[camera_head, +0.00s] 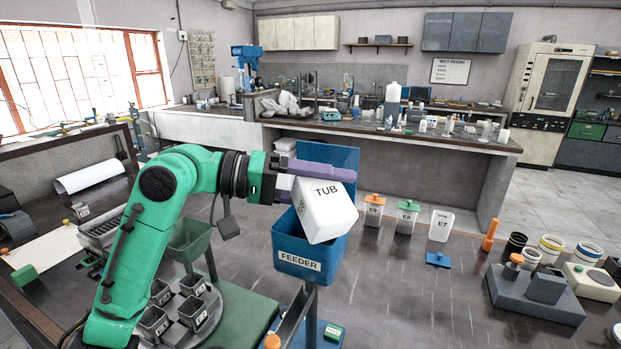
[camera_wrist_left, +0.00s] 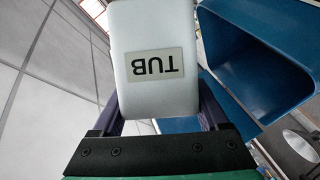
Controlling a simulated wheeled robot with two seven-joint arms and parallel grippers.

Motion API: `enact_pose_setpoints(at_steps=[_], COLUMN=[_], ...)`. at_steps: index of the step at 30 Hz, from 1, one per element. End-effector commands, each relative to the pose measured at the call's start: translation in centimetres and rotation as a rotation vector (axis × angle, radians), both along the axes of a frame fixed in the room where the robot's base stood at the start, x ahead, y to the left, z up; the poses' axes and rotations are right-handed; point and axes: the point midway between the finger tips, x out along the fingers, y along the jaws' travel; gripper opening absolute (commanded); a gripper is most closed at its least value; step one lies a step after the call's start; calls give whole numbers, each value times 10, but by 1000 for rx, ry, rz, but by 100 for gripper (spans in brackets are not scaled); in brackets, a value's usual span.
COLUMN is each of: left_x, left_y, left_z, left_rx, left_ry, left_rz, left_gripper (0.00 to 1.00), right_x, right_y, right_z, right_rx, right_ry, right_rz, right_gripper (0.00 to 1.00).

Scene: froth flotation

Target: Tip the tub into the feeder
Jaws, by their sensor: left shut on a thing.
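The white tub (camera_head: 326,212), labelled TUB, is held tilted above the blue feeder (camera_head: 297,262), labelled FEEDER. My left gripper (camera_head: 318,176) is shut on the tub, with its purple fingers along the tub's sides. In the left wrist view the tub (camera_wrist_left: 155,55) is between the fingers of the left gripper (camera_wrist_left: 160,110), its label upside down. The feeder's open mouth (camera_wrist_left: 262,60) is to the right of the tub there. The tub's contents are hidden in both views. My right gripper is not in view.
Jars with orange and green lids (camera_head: 374,211) and a white E7 container (camera_head: 441,225) stand right of the feeder on the dark bench. A turntable with several small dark cups (camera_head: 193,313) is at lower left. A blue lid (camera_head: 438,259) lies on open bench.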

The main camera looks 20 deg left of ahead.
Motion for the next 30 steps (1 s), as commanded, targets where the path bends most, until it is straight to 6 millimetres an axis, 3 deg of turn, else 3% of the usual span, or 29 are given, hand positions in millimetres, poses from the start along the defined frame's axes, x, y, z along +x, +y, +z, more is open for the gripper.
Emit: enact_pose_setpoints(at_steps=[10,17,30], left_x=[7,13,15], left_y=[7,14,15], left_z=[-19,-9,-10], left_rx=[-303,-502,-553], left_ry=[311,519,571], left_rz=[-2,-4,-4], left_gripper=[0,0,0], right_x=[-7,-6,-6], right_y=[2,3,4], right_z=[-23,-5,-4], right_rx=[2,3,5], right_ry=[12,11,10], right_rz=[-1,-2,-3], right_gripper=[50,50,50])
